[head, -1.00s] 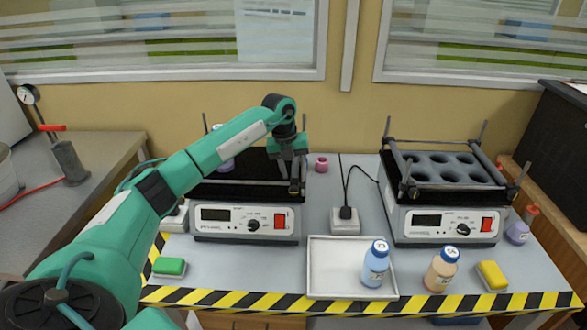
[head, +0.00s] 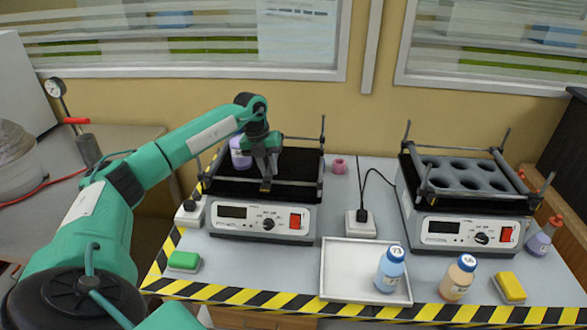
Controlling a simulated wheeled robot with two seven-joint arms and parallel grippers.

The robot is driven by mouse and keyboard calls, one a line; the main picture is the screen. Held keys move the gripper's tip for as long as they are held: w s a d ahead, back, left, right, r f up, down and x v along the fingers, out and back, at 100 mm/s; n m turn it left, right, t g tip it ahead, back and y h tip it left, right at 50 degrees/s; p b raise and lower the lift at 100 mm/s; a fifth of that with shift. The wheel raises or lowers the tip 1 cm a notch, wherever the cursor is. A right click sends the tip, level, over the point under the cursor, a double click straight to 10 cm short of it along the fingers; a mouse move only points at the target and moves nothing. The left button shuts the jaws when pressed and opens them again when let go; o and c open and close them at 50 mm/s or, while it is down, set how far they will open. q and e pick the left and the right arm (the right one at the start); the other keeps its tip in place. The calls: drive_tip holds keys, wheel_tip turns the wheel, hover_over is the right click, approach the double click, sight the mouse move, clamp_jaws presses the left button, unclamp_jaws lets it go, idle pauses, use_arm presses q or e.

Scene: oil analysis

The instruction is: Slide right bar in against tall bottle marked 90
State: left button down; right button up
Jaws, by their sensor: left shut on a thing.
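The left shaker (head: 262,218) has a black platform with a frame of rails and upright posts. A purple bottle (head: 241,154) stands upright at the back left of that platform; its label is too small to read. My left gripper (head: 265,180) points down over the middle of the platform, to the right of the bottle. It is shut on the right bar (head: 265,188), of which only the near end shows below the fingers. The rest of the bar is hidden by the gripper, and I cannot tell whether it touches the bottle. My right gripper is not in view.
A second shaker (head: 462,233) with a holed rack stands to the right. A white tray (head: 345,270) holds a blue bottle (head: 390,270). An orange bottle (head: 458,278), yellow sponge (head: 509,288), green sponge (head: 184,261) and pink ring (head: 339,166) lie around the table.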

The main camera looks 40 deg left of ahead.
use_arm(q)
drive_tip(key=s+a, duration=0.1)
drive_tip(key=a, duration=0.1)
drive_tip(key=s+a, duration=0.1)
drive_tip(key=a, duration=0.1)
drive_tip(key=s+a, duration=0.1)
drive_tip(key=a, duration=0.1)
drive_tip(key=shift+s, duration=0.35)
drive_tip(key=shift+s+a, duration=0.35)
drive_tip(key=shift+a, duration=0.35)
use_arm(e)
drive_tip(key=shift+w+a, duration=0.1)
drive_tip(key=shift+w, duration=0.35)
use_arm(q)
drive_tip(key=c, duration=1.3)
unclamp_jaws()
drive_tip(key=shift+r, duration=0.1)
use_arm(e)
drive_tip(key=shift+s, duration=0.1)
use_arm(q)
drive_tip(key=shift+r, duration=0.3)
wheel_tip(320, 180, up, 13)
drive_tip(key=s+a, duration=0.1)
drive_tip(key=a, duration=0.1)
drive_tip(key=shift+s+a+b, duration=0.15)
drive_tip(key=shift+s+b, duration=0.1)
drive_tip(key=shift+b, duration=0.2)
drive_tip(key=shift+f, duration=0.1)
